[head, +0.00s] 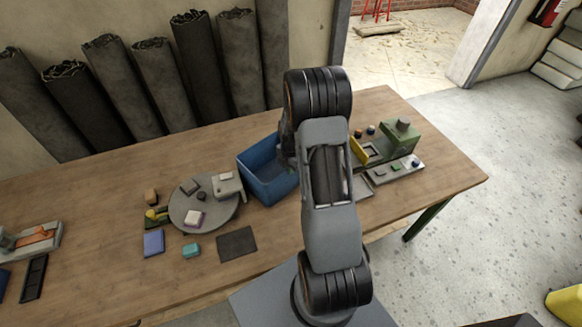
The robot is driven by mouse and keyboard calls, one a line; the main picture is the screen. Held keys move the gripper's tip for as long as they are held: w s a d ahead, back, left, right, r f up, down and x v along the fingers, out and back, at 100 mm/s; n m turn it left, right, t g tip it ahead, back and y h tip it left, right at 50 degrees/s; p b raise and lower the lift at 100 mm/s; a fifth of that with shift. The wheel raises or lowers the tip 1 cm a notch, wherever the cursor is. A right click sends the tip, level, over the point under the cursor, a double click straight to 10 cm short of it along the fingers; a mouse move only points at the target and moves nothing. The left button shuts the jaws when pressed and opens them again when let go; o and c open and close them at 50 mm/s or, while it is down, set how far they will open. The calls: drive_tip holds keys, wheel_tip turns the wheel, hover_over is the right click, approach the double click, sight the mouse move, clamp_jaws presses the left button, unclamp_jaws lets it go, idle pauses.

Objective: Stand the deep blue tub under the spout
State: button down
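A deep blue tub (255,165) with an open top stands on the wooden table, near the middle of the head view. Its right side is partly hidden by my arm. A dark part of my gripper (286,146) shows at the tub's right rim, left of my arm. Its fingertips are hidden, so I cannot tell whether it is open or shut, or whether it touches the tub. I cannot make out a spout for certain; a small grey block-like fixture (229,187) stands beside the tub on its left.
A round grey disc (193,222) with small blocks lies left of the tub. A dark flat square (237,244) lies in front. A green machine (400,141) stands right of my arm. Dark sheet rolls (165,82) lean behind the table (100,200).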

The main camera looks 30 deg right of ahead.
drive_tip(key=shift+f, duration=0.25)
drive_tip(key=c, duration=1.7)
unclamp_jaws()
drive_tip(key=shift+f, duration=0.1)
drive_tip(key=shift+c, duration=0.2)
drive_tip(key=o, duration=0.4)
drive_tip(key=shift+o, duration=0.2)
